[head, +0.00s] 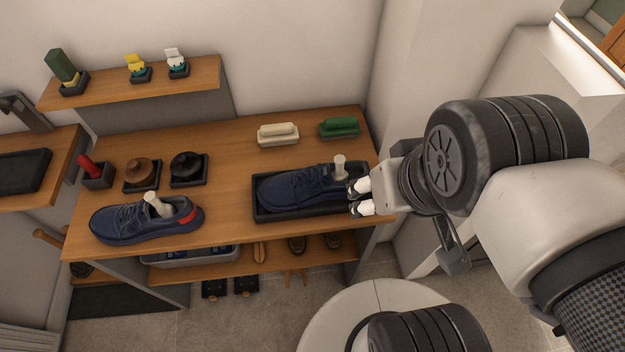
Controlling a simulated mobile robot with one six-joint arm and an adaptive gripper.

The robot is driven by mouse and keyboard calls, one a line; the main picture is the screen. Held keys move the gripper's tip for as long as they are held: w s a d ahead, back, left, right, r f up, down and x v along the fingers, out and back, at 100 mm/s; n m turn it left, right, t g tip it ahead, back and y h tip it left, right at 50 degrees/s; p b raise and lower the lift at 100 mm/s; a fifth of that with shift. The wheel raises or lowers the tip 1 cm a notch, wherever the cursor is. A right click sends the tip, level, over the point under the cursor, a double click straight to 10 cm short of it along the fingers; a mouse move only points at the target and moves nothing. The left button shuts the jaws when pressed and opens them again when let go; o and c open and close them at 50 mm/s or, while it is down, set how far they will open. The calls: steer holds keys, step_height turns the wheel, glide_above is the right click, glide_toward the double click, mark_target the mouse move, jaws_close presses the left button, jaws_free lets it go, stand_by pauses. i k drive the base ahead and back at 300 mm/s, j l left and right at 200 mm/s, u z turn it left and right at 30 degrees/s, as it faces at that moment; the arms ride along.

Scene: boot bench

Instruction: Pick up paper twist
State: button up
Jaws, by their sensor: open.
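Two pale paper twists show in the head view. One paper twist (340,166) stands upright out of the opening of the right navy shoe (300,188), which lies in a black tray (262,214). The other paper twist (154,203) leans out of the left navy shoe (120,222), which has a red heel and sits on the bench top. My gripper (353,199) is open, with nothing seen between its fingers. It is at the heel end of the right shoe, just in front and to the right of that twist in the picture. The twists' lower ends are hidden inside the shoes.
A cream brush (278,134) and a green brush (340,127) lie behind the tray. Two round tins or brushes (141,173) and a red-handled item (90,166) stand at the left. A raised shelf (190,80) holds small items. The bench middle (228,190) is clear.

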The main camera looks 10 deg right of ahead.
mark_target(165, 210)
steer(key=u, duration=1.25)
